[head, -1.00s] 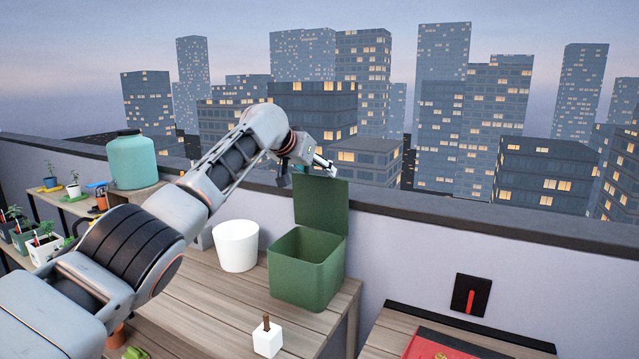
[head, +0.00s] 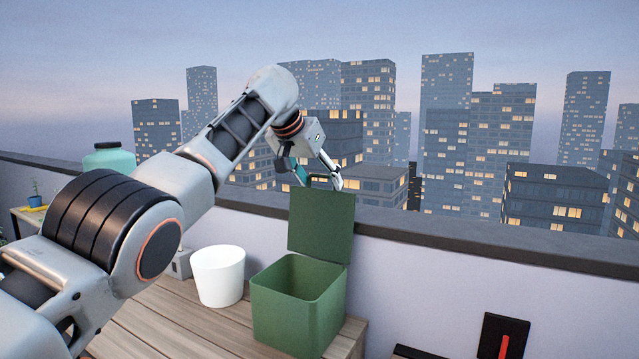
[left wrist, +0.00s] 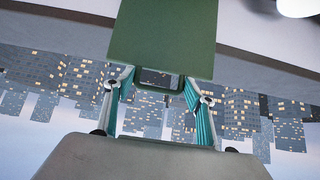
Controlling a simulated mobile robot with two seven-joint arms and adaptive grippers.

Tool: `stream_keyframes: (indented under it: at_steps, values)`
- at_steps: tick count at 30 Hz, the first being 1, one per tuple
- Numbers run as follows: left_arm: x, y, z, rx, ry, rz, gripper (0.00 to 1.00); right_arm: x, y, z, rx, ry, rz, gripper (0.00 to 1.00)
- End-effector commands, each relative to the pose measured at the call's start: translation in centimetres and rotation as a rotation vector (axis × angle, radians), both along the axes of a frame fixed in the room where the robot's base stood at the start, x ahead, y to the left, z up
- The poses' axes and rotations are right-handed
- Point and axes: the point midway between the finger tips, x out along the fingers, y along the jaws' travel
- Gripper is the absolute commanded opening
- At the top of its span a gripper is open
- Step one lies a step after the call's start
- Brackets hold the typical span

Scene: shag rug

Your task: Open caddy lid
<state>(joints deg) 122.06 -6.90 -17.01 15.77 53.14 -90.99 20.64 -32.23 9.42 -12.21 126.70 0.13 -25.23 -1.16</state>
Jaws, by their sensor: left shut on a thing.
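The green caddy (head: 298,312) stands on the wooden bench with its box open at the top. Its green lid (head: 321,226) stands up, nearly upright, at the back of the box; it also fills the upper middle of the left wrist view (left wrist: 163,35). My left gripper (head: 322,183) is at the lid's top edge. In the left wrist view my left gripper (left wrist: 160,80) has its fingers on either side of a dark loop at the lid's edge and is shut on the lid. My right gripper is out of view.
A white pot (head: 218,277) stands on the bench (head: 180,320) just left of the caddy. A low parapet wall (head: 430,236) runs behind the lid. A black panel with a red bar (head: 503,340) is at lower right. A teal container (head: 108,158) is at far left.

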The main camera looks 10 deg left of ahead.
Motion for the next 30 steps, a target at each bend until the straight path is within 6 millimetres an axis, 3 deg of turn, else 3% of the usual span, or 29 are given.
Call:
stream_keyframes:
  at_steps: [22, 23, 30]
  values:
    - [-0.21, 0.42, 1.35, 0.006, -0.004, 0.011, 0.16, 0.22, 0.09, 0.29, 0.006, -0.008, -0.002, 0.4]
    - [-0.21, 0.42, 1.36, 0.006, -0.004, 0.011, 0.6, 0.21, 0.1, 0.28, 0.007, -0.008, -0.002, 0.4]
    - [-0.24, 0.19, 0.77, 0.007, 0.005, 0.007, 0.62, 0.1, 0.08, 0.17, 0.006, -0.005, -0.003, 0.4]
